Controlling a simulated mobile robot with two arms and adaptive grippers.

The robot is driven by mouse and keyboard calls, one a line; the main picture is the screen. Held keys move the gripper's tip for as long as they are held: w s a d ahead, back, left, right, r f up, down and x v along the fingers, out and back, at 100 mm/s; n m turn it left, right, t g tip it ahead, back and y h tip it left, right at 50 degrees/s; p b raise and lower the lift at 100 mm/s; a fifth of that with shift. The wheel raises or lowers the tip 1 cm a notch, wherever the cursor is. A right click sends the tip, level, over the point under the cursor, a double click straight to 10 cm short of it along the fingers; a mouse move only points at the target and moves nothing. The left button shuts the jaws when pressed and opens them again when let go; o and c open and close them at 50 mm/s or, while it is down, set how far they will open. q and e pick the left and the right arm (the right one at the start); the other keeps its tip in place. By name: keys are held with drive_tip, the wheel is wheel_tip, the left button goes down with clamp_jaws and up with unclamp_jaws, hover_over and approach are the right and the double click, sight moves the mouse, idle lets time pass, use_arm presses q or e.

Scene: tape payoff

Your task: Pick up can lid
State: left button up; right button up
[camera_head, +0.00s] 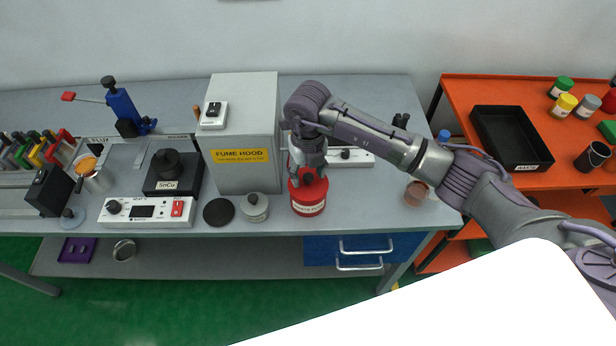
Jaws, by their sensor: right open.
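My right gripper (308,174) points down over a red can (308,204) with a pale label, near the front edge of the grey bench. Its fingers are open at the can's top and hide most of it. I cannot tell whether they touch it or whether a separate lid sits there. A small grey can (255,208) with a lid-like top stands just left of the red can. A flat dark disc (218,212) lies left of that. My left gripper is not in view.
The fume hood box (243,130) stands behind the cans on the grey bench (360,212). A control unit (147,211) and a black SnCu pot (172,172) are at left. A small brown container (416,192) stands right. An orange table (460,110) holds a black tray.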

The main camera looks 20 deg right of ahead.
drive_tip(key=shift+f, duration=0.6)
clamp_jaws()
drive_tip(key=shift+r, duration=0.1)
